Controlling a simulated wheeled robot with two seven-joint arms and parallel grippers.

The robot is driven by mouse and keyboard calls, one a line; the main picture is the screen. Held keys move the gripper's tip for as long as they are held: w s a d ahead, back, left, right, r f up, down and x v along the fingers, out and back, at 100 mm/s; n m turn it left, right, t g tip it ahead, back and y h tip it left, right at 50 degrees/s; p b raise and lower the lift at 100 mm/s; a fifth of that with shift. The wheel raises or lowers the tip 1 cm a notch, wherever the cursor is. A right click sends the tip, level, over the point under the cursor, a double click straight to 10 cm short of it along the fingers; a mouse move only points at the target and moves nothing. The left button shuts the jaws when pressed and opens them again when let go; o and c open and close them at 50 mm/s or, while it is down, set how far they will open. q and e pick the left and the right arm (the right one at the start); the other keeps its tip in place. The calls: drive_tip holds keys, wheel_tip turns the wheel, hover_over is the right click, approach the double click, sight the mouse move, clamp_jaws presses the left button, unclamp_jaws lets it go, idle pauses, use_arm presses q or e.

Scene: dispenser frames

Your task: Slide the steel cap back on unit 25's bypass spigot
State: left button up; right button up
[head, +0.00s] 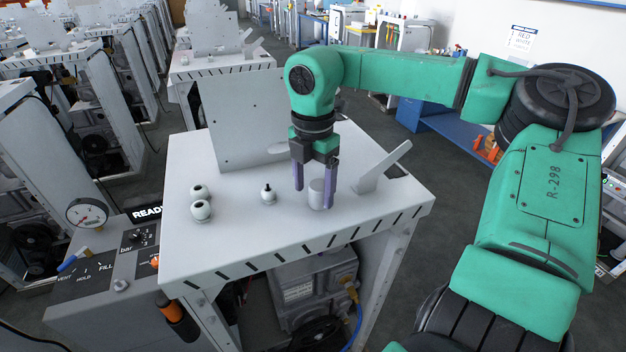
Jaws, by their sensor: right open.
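A grey cylinder, which looks like the steel cap (316,194), stands upright on the white top plate of the near frame. My right gripper (314,193) points down over it with purple fingers apart. The right finger is close beside the cap. A gap shows between the left finger and the cap; I cannot tell if either finger touches it. A small pale fitting with a dark tip (268,194) stands left of the gripper; it may be the bypass spigot. No unit number is legible. My left gripper is out of view.
Two white balls (201,210) sit near the left of the white top plate (230,240). An upright white panel (245,125) stands behind, and a slanted bracket (380,170) right of the cap. A gauge (87,213) and READY panel stand lower left.

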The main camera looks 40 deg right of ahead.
drive_tip(key=shift+s+d+f, duration=0.2)
drive_tip(key=shift+f, duration=0.25)
drive_tip(key=shift+s+d+f, duration=0.1)
drive_tip(key=shift+s+d, duration=0.1)
drive_tip(key=shift+d, duration=0.1)
drive_tip(key=shift+s, duration=0.2)
drive_tip(key=c, duration=0.4)
drive_tip(key=shift+w+a, duration=0.1)
drive_tip(key=c, duration=0.5)
drive_tip(key=shift+w+a, duration=0.1)
clamp_jaws()
drive_tip(key=shift+w, duration=0.1)
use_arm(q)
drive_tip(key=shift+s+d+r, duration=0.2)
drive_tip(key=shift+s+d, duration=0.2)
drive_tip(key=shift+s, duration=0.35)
